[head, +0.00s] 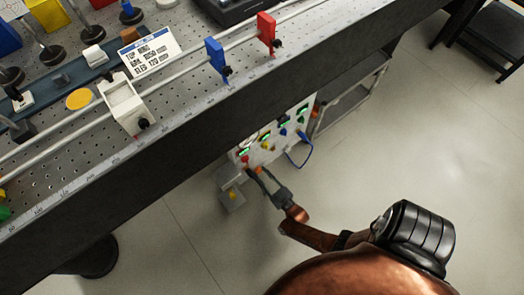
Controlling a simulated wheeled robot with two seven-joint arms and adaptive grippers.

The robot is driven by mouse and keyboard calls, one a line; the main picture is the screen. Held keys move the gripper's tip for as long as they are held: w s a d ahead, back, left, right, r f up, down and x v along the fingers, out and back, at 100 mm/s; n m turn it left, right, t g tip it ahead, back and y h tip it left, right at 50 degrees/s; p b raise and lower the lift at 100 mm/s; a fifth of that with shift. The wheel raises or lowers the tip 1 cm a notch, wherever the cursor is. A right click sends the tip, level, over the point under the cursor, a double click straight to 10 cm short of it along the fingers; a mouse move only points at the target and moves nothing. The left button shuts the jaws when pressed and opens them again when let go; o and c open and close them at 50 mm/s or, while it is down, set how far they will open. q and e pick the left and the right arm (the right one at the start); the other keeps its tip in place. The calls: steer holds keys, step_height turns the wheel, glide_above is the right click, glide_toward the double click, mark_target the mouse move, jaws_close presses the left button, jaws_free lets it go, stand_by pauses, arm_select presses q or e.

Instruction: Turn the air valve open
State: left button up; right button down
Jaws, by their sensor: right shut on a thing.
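A white panel (272,143) with several coloured knobs and small green displays stands below the bench's front edge. A red knob (245,158) is at its lower left, with yellow, blue and green ones further along. My right gripper (257,174) is at the lower front of the panel, shut on what looks like a small valve handle there. The fingers cover most of the handle, so its turn angle cannot be told. My left gripper is not in view.
The perforated bench top (180,105) carries rails, a blue holder (215,55), a red holder (267,30) and a white block (122,103). Its dark front overhangs the panel. A blue hose (302,155) loops at the panel's right. A grey cart (350,95) stands beyond.

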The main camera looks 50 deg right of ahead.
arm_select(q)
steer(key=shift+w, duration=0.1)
arm_select(e)
steer(key=shift+f+m, duration=0.1)
steer(key=shift+m, duration=0.2)
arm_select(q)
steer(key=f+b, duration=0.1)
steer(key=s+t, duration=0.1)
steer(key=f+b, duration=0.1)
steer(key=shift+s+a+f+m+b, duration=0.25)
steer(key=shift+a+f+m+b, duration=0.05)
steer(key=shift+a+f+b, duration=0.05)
arm_select(e)
steer(key=m, duration=1.5)
steer(key=shift+a+m, duration=0.1)
steer(key=shift+m, duration=0.3)
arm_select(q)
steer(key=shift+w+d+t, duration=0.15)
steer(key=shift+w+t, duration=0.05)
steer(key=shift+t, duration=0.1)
